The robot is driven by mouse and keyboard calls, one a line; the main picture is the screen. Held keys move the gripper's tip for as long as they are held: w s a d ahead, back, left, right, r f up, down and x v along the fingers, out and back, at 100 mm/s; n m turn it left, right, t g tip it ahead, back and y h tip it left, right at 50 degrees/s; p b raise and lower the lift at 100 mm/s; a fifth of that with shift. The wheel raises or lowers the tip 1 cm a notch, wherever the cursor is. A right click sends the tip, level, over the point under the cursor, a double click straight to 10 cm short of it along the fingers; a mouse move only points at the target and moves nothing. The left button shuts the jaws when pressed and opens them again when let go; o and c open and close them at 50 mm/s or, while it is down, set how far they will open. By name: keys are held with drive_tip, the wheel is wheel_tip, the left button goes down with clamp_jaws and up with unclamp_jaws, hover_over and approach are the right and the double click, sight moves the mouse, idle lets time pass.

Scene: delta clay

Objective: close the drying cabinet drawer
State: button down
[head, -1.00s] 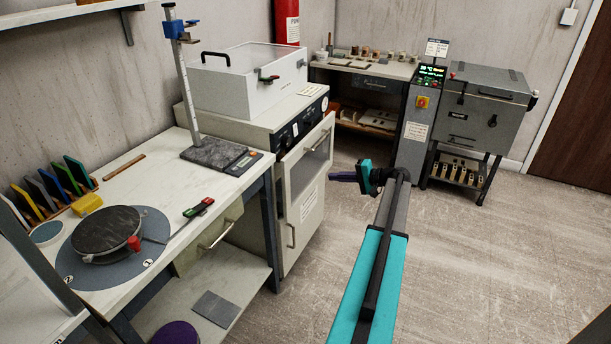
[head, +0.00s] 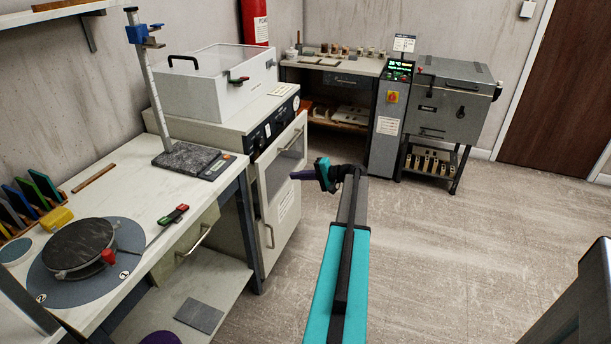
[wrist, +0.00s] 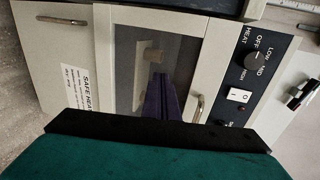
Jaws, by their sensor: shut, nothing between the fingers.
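The drying cabinet (head: 228,125) is off-white, with a dark control strip, and stands beyond the workbench. Its windowed front (head: 286,203) seems to stand slightly proud of the control strip; I cannot tell how far it is open. It also shows in the wrist view (wrist: 185,40), turned sideways, with a metal handle (wrist: 198,108) beside the window and a "SAFE HEAT" label. My gripper (head: 294,176) is shut and empty, its purple fingers pointing at the window. In the wrist view the fingers (wrist: 163,82) overlap the glass; I cannot tell whether they touch it.
The workbench (head: 120,200) at left has its own drawer (head: 185,245) with a bar handle and a turntable (head: 82,248) on top. A grey kiln (head: 452,100) and control post (head: 388,125) stand behind. The floor (head: 440,260) at right is clear.

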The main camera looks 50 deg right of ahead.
sight(273, 174)
drive_tip(key=x, duration=0.4)
drive_tip(key=p+x, duration=0.1)
drive_tip(key=x, duration=0.1)
drive_tip(key=shift+r, duration=0.3)
drive_tip(key=shift+w+a, duration=0.25)
drive_tip(key=shift+w, duration=0.7)
drive_tip(key=shift+d, duration=0.1)
